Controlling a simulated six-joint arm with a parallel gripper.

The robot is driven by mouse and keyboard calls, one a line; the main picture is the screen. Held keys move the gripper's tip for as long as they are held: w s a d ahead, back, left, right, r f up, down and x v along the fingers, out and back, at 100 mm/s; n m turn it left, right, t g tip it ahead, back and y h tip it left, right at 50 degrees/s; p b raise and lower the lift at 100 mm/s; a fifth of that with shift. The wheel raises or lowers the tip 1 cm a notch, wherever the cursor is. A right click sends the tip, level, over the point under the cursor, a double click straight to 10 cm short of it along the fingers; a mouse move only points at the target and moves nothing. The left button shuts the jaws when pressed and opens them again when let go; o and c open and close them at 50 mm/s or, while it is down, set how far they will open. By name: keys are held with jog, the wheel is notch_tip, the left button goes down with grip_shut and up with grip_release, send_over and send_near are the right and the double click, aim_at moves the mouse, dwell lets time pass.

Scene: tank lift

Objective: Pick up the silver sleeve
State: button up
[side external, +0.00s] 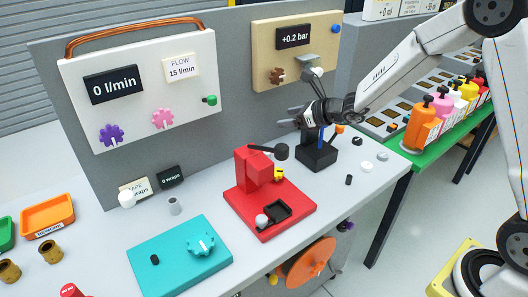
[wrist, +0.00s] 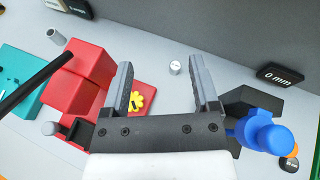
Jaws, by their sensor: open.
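The silver sleeve (side external: 175,205) looks like a short grey hollow tube standing on the light bench, left of the red press. It also shows in the wrist view (wrist: 57,36), at the upper left. My gripper (side external: 287,116) is above the bench, to the right of and higher than the sleeve. In the wrist view my gripper (wrist: 160,75) has its two fingers apart with nothing held between them. The sleeve lies outside the fingers, beyond the left one. A small silver round piece (wrist: 175,67) with a dark mark shows on the bench between the fingers.
The red press (side external: 260,195) with its black lever stands between the sleeve and my gripper's side. A teal block (side external: 180,258) lies in front of the sleeve. A grey panel (side external: 95,150) rises behind. A black stand (side external: 316,155) with a blue part is below my gripper.

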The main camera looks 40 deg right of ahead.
jog(key=w+d+m, duration=0.1)
jog(key=d+m, duration=0.1)
jog(key=t, duration=0.1)
send_near(270, 154)
jog(key=shift+w+a+f+h, duration=0.2)
jog(key=shift+w+a, duration=0.1)
jog(key=shift+w, duration=0.2)
jog(key=shift+w+a+f+h, duration=0.2)
jog(key=shift+w+a, duration=0.15)
jog(key=shift+w, duration=0.2)
jog(key=shift+x, duration=1.25)
jog(key=shift+w, duration=0.15)
jog(key=shift+x, duration=2.5)
jog(key=shift+d, duration=0.15)
jog(key=shift+r, duration=0.1)
grip_shut()
